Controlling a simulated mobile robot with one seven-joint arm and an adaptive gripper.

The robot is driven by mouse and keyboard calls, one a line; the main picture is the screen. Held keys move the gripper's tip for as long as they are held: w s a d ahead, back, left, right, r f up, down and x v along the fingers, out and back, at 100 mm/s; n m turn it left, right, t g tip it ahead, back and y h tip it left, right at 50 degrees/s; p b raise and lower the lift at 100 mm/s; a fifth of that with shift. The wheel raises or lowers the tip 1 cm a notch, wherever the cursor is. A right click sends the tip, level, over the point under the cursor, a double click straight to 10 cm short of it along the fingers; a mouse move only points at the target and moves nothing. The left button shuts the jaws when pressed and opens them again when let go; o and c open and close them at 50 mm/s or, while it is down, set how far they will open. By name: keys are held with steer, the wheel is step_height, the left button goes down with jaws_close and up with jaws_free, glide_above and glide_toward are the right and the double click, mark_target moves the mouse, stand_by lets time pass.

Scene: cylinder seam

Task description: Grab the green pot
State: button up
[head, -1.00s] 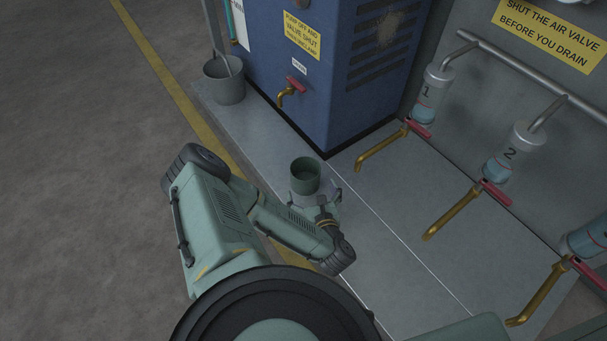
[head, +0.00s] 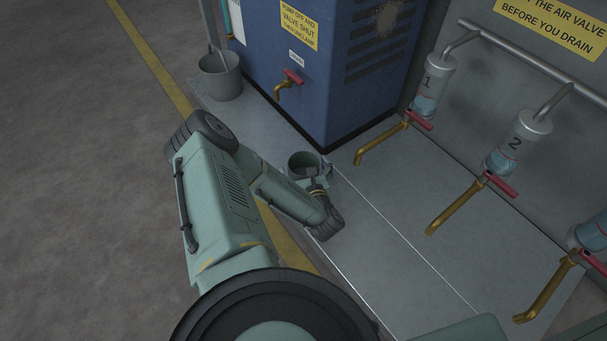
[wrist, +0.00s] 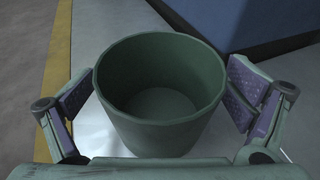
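The green pot (head: 303,161) stands upright on the grey floor plate in front of the blue cabinet, partly hidden by my gripper in the head view. In the wrist view the pot (wrist: 160,125) is open-topped, looks empty and fills the middle. My gripper (wrist: 158,100) is open, with one purple-padded finger on each side of the pot. A gap shows at the right finger; the left finger is close to the wall, and I cannot tell whether it touches. In the head view my gripper (head: 318,174) is at the pot's near side.
A blue cabinet (head: 325,80) with a brass tap (head: 284,88) rises just behind the pot. A grey bucket (head: 221,76) stands at the back left. Brass spouts (head: 380,145) with red handles jut out at the right. The plate (head: 370,185) between is clear.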

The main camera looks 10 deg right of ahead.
steer(key=c, duration=1.2)
steer(key=shift+r, duration=0.1)
